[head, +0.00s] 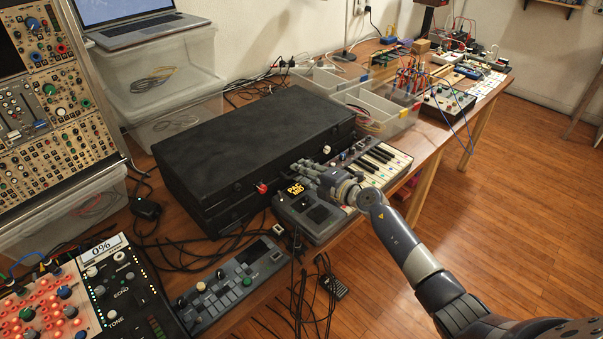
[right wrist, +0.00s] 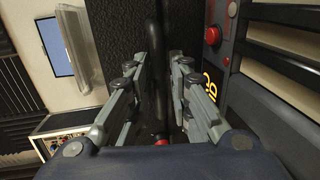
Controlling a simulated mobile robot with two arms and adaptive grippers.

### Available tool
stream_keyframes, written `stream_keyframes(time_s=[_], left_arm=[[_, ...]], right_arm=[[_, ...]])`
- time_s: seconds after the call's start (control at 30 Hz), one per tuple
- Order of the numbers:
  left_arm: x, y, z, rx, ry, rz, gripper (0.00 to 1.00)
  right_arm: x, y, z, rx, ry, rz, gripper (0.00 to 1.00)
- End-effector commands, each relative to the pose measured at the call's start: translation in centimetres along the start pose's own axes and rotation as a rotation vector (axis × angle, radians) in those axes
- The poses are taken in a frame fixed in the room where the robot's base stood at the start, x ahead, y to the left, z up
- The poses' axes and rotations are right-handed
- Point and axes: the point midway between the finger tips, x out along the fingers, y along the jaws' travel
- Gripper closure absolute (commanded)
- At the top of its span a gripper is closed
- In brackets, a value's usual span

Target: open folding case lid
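A large black folding case (head: 250,140) lies flat on the table with its lid down. A dark seam runs along its front side between lid and base. A red latch knob (head: 262,188) and a pale knob (head: 326,149) sit on that front side. My right gripper (head: 300,172) is at the front side of the case, between the two knobs and above the keyboard synth. In the right wrist view, its fingers (right wrist: 160,68) are apart, with the dark case (right wrist: 125,25) beyond them. A red knob (right wrist: 162,142) shows low between the fingers. Contact cannot be told. My left gripper is not in view.
A keyboard synth (head: 385,163) stands close in front of the case. A small grey device (head: 228,290) and loose cables lie nearer. Clear bins (head: 385,108) stand behind to the right, and a laptop on clear boxes (head: 165,85) at the back left.

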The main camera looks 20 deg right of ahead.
Motion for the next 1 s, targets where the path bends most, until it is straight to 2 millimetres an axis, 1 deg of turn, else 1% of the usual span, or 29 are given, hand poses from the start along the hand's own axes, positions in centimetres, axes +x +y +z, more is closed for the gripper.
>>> stream_keyframes(time_s=[0.03,0.13,0.43,0.47,0.5,0.53,0.77,1.0], left_arm=[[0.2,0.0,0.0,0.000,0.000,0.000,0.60],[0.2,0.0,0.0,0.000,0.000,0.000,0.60],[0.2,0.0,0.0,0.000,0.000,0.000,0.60],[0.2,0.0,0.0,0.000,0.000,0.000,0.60],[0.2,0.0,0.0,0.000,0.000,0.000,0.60],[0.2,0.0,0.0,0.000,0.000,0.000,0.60],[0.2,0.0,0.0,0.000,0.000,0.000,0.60],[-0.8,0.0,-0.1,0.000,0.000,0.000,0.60]], right_arm=[[0.5,0.0,0.0,0.001,0.001,0.001,0.81],[0.8,0.0,-0.1,0.001,0.001,0.001,0.81],[1.0,0.1,-0.1,0.001,0.001,0.000,0.81],[0.9,0.1,-0.1,0.001,0.001,0.000,0.88],[0.9,0.1,-0.1,0.001,0.001,0.000,0.97],[0.9,0.0,-0.1,0.001,0.001,0.000,1.00],[0.9,0.1,-0.1,0.001,0.001,0.000,1.00],[0.8,1.1,0.0,0.001,0.000,0.001,1.00]])
